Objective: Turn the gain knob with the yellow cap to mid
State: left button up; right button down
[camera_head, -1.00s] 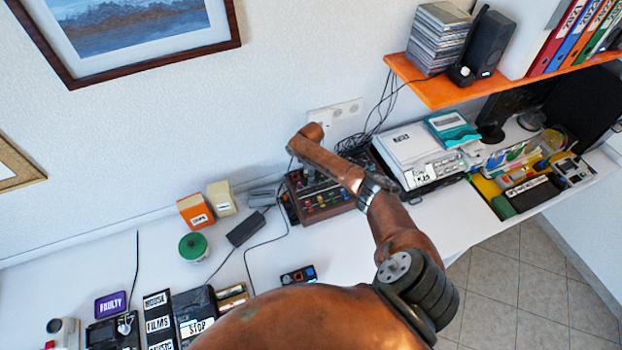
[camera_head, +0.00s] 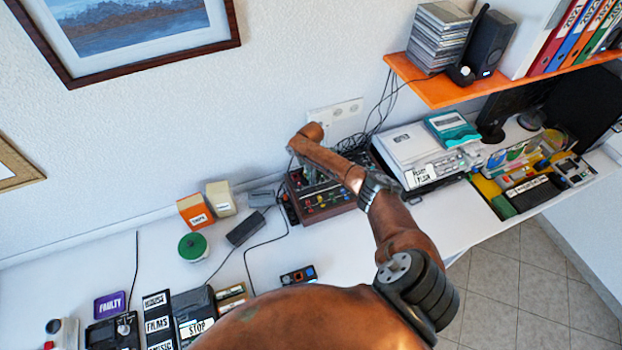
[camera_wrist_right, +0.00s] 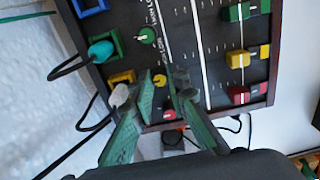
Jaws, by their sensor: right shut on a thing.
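The mixer (camera_head: 325,214) stands against the wall in the head view, with coloured knobs and sliders on its dark panel. In the right wrist view the gain knob with the yellow cap (camera_wrist_right: 159,80) shows between the fingertips of my right gripper (camera_wrist_right: 163,83). The gripper is shut on this knob, and its fingers hide most of the knob's sides. Its pointer mark cannot be made out. A green-capped knob (camera_wrist_right: 146,35) and a red-capped knob (camera_wrist_right: 169,114) sit in line with it. My left gripper is not in view.
Coloured sliders (camera_wrist_right: 238,59) lie to the right on the panel. Cables plug into coloured sockets (camera_wrist_right: 103,50) on the left. In the head view a white device (camera_head: 408,150) stands right of the mixer, and a black box (camera_head: 246,229) lies left of it.

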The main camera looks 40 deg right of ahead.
jog(key=c, duration=1.9)
grip_release()
jog(key=shift+r, duration=4.05)
